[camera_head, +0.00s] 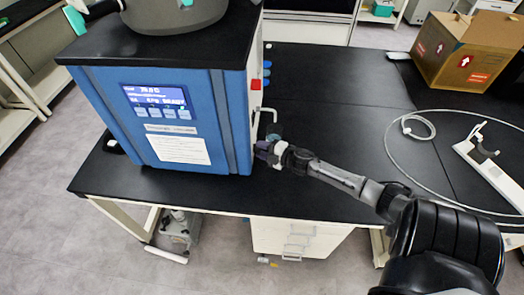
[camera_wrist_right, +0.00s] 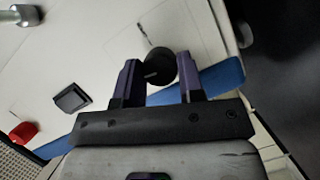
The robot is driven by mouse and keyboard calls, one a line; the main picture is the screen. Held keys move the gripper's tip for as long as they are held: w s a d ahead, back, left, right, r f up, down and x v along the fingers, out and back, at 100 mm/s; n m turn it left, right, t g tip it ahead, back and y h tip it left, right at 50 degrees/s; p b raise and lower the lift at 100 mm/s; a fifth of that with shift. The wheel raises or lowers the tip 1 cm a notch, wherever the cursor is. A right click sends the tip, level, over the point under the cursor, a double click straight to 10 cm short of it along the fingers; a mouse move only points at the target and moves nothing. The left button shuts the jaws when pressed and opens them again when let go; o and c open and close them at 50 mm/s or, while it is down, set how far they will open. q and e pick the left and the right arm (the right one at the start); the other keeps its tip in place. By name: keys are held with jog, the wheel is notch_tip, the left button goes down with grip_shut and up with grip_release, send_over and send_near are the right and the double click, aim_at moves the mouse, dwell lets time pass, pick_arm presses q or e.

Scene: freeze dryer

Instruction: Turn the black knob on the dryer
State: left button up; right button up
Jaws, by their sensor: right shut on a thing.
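The blue freeze dryer (camera_head: 205,110) stands on the black bench, with its screen lit. The black knob (camera_wrist_right: 158,62) is on the dryer's pale side panel (camera_wrist_right: 95,50) in the right wrist view. My right gripper (camera_wrist_right: 160,75) has its two purple-grey fingers on either side of the knob, and is shut on it. In the head view my right gripper (camera_head: 264,150) reaches in from the right to the dryer's right side, low near the front corner. The knob is hidden there behind the gripper. My left gripper is not in view.
A red switch (camera_head: 256,84) is above my gripper on the dryer's side; a black square part (camera_wrist_right: 72,98) and metal fitting (camera_wrist_right: 25,14) are on the panel. A cardboard box (camera_head: 465,50), white cable (camera_head: 390,150) and white stand (camera_head: 490,165) lie right. The bench middle is clear.

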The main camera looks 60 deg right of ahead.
jog(key=shift+n+t+b, duration=0.4)
jog(key=shift+n+b, duration=0.15)
jog(key=shift+n, duration=0.25)
jog(key=o, duration=0.9)
jog(key=shift+s+d+r+p, duration=0.1)
jog(key=shift+s+r+p, duration=0.05)
jog(key=shift+s, duration=2.15)
jog(key=shift+s+d+r+p, duration=0.1)
jog(key=shift+s+r, duration=0.05)
jog(key=shift+s, duration=2.15)
jog(key=shift+s+r+p, duration=0.15)
jog(key=shift+s, duration=2.15)
